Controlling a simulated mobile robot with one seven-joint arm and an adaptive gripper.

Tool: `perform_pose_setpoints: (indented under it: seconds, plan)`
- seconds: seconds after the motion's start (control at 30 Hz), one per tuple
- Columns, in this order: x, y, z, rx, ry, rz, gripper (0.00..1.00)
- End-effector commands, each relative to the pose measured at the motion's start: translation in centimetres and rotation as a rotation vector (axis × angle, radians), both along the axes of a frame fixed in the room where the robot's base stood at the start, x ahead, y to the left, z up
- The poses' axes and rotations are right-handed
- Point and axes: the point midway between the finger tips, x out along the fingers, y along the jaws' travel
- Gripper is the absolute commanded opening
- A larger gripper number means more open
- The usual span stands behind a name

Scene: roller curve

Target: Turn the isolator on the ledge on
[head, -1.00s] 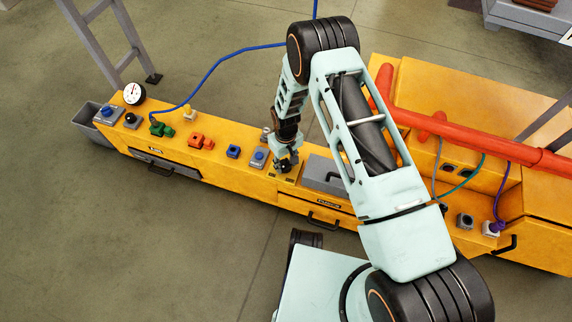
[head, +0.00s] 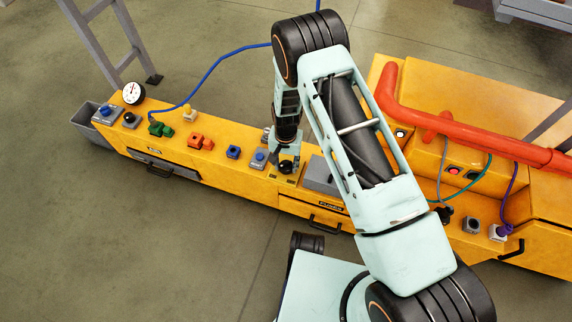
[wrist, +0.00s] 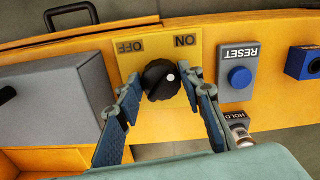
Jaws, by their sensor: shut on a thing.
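The isolator is a black round knob (wrist: 158,84) on a yellow plate (wrist: 136,55) marked ON and OFF, which read upside down in the wrist view. The knob's white dot is on its right side, on the same side as the ON mark. My gripper (wrist: 162,82) has one finger on each side of the knob and is shut on it. In the head view my gripper (head: 286,155) points down onto the knob on the yellow ledge (head: 216,166).
A grey box (wrist: 50,95) stands left of the plate in the wrist view. A blue RESET button (wrist: 239,78) and a HOLD control (wrist: 237,128) are close on the right, by the right finger. A red pipe (head: 460,125) runs along the right part.

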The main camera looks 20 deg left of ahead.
Motion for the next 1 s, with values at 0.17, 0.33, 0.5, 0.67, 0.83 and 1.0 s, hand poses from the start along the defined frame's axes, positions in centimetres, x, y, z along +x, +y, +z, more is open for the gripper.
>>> perform_pose_setpoints:
  seconds: [0.17, 0.33, 0.5, 0.67, 0.83, 1.0]
  plan:
    - [0.04, 0.05, 0.01, 0.001, -0.001, -0.038, 0.11]
    - [0.05, 0.05, 0.03, 0.001, -0.001, -0.051, 0.11]
    - [0.06, 0.04, 0.04, 0.001, -0.001, -0.052, 0.11]
    - [0.06, 0.04, 0.03, 0.001, -0.001, -0.052, 0.37]
    - [0.05, 0.04, 0.03, 0.001, -0.001, -0.051, 0.53]
    - [0.03, 0.03, 0.02, 0.000, -0.001, -0.050, 0.53]
